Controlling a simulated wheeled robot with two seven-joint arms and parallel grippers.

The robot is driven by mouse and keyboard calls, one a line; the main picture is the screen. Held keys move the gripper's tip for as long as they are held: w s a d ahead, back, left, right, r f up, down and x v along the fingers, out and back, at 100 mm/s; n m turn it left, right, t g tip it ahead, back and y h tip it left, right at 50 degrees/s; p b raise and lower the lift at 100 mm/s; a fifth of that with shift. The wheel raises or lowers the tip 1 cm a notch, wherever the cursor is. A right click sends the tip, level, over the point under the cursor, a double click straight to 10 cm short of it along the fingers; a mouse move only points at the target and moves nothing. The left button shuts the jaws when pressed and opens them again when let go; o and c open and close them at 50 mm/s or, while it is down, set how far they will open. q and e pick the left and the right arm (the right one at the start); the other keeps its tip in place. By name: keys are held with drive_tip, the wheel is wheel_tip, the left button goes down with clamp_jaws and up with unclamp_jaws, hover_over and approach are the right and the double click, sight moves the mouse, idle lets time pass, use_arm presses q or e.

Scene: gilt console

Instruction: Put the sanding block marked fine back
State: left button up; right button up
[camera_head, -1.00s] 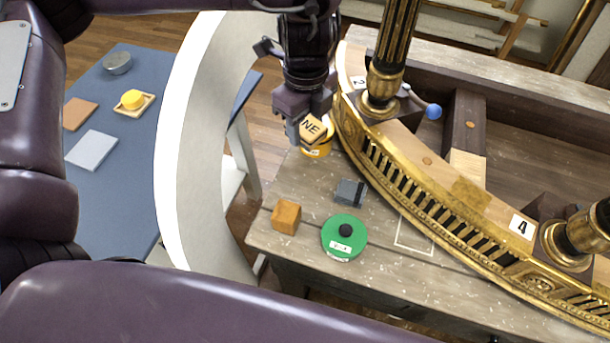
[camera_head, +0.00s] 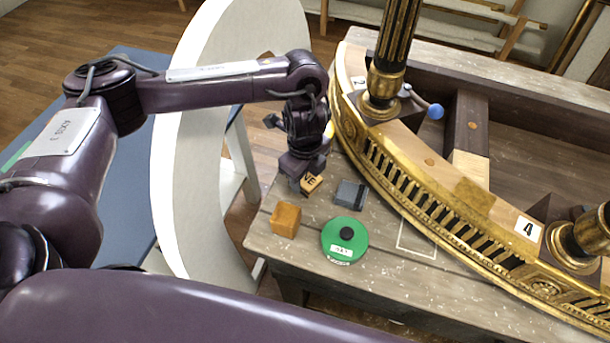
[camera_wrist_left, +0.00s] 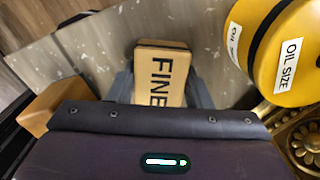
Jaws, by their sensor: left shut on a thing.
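The sanding block marked FINE (camera_head: 312,184) is a small tan block with dark lettering. My left gripper (camera_head: 305,178) is shut on it, above the left end of the worn grey bench (camera_head: 300,243). The wrist view shows the block (camera_wrist_left: 160,72) between the fingers, its FINE face towards the camera. I cannot tell whether the block touches the bench. A thin white outline (camera_head: 415,237) is drawn on bare wood to the right of the gripper. My right gripper is not in view.
Close by stand an orange-brown block (camera_head: 286,219), a green round tin (camera_head: 345,240) and a grey block with a dark band (camera_head: 350,194). A yellow OIL SIZE pot (camera_wrist_left: 288,55) is beside the gripper. The gilt curved rail (camera_head: 430,215) bounds the bench space on the right.

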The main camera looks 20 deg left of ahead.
use_arm(q)
drive_tip(key=shift+f, duration=0.15)
drive_tip(key=o, duration=0.9)
drive_tip(key=shift+r, duration=0.4)
wheel_tip(320, 180, up, 12)
drive_tip(key=shift+f+p, duration=0.25)
drive_tip(key=shift+p, duration=0.25)
